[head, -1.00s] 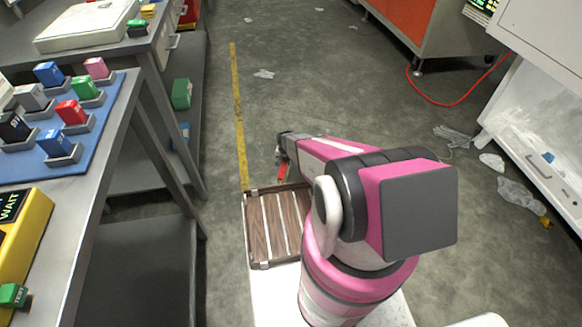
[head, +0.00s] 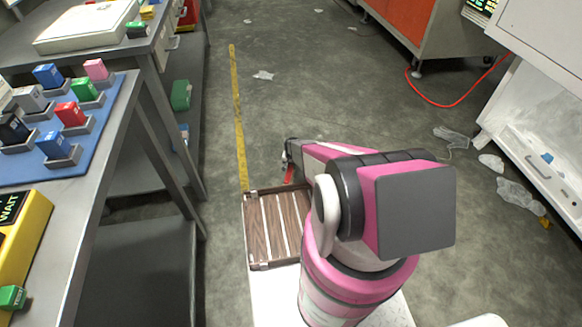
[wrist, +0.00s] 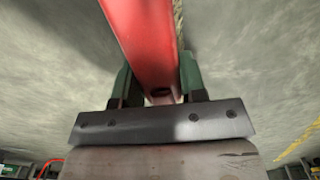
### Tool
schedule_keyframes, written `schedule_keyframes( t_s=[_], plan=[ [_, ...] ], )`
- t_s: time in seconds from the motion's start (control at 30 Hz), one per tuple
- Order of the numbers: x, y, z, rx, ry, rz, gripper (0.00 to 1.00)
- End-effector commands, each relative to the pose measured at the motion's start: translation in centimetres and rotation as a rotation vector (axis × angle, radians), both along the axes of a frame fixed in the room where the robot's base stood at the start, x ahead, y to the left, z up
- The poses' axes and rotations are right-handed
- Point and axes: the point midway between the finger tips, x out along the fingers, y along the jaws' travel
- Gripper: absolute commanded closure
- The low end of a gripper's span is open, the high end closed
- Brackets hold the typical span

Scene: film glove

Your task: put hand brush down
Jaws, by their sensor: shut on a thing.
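The red handle of the hand brush (wrist: 150,45) runs up through the middle of the wrist view, between the two green-grey fingers of my gripper (wrist: 155,88). My gripper is shut on it. In the head view a small red part of the brush (head: 290,173) shows below the wrist end of my pink and white arm. The brush is above the floor area just past the wooden slatted tray (head: 247,232). The brush's bristle end is not visible in either view.
A metal bench (head: 95,215) with a blue mat (head: 20,172) of coloured blocks stands at the left. A yellow line (head: 238,110) runs along the floor. Crumpled plastic (head: 520,196) lies at the right near a white cabinet (head: 530,120). The middle floor is mostly clear.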

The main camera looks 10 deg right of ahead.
Motion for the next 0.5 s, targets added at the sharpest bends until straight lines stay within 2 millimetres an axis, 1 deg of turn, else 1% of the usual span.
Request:
schedule_keyframes(
  t_s=[0.27,0.3,0.33,0.37,0.5],
  plan=[
    [0.0,0.0,-0.7,0.0,0.0,0.0,0.84],
    [0.0,0.0,-0.8,0.0,0.0,0.0,0.88],
    [0.0,0.0,-0.9,0.0,0.0,0.0,0.88],
    [0.0,0.0,-1.0,0.0,0.0,0.0,0.92],
    [0.0,0.0,-1.4,0.0,0.001,0.0,0.92]
  ],
)
